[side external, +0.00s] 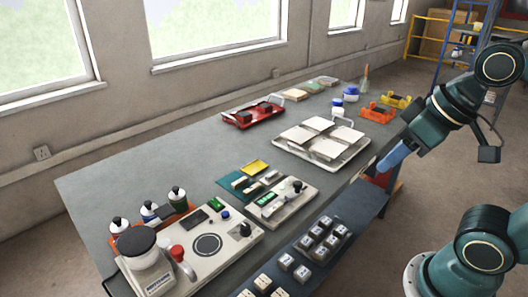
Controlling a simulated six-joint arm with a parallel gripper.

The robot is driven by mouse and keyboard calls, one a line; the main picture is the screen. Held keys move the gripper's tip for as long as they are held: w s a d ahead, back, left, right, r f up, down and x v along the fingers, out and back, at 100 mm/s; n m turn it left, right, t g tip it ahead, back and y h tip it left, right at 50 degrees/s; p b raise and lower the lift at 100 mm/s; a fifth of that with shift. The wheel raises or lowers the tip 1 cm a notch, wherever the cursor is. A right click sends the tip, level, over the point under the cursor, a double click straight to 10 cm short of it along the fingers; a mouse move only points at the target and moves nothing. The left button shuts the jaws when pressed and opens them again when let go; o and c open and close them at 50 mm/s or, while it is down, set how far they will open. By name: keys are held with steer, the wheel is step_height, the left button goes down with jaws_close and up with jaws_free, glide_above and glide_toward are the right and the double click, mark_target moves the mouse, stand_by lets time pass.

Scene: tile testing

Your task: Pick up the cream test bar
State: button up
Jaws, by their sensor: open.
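Small bars lie on and beside a teal mat (229,191) in the middle of the bench. At least one of them, a cream bar (239,183), rests on the mat. The bars are small here, so I cannot tell exactly which is the test bar. My gripper (371,169) is at the right, near the bench's front edge and well apart from the bars. It is open, its fingertips are small in the view, and I see nothing held in it.
A machine with a round plate (180,270) is at front left. Bare bench lies behind the mat.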

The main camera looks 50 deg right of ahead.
stand_by(0.3)
steer(key=w+f+n+g+y, duration=0.2)
steer(key=w+n+g, duration=0.1)
steer(key=w+n, duration=0.9)
steer(key=w+d+f+n+g+y, duration=0.2)
steer(key=w+f+n, duration=0.4)
steer(key=w, duration=0.6)
step_height(320, 180, down, 3)
steer(key=shift+d+r+g+y, duration=0.1)
steer(key=shift+d+g+y, duration=0.05)
steer(key=shift+g+y, duration=0.15)
glide_toward(275, 209)
steer(key=shift+w+a+f, duration=0.1)
steer(key=shift+a+f, duration=0.05)
steer(key=shift+f, duration=0.5)
steer(key=shift+w+a+f, duration=0.1)
steer(key=shift+f, duration=0.55)
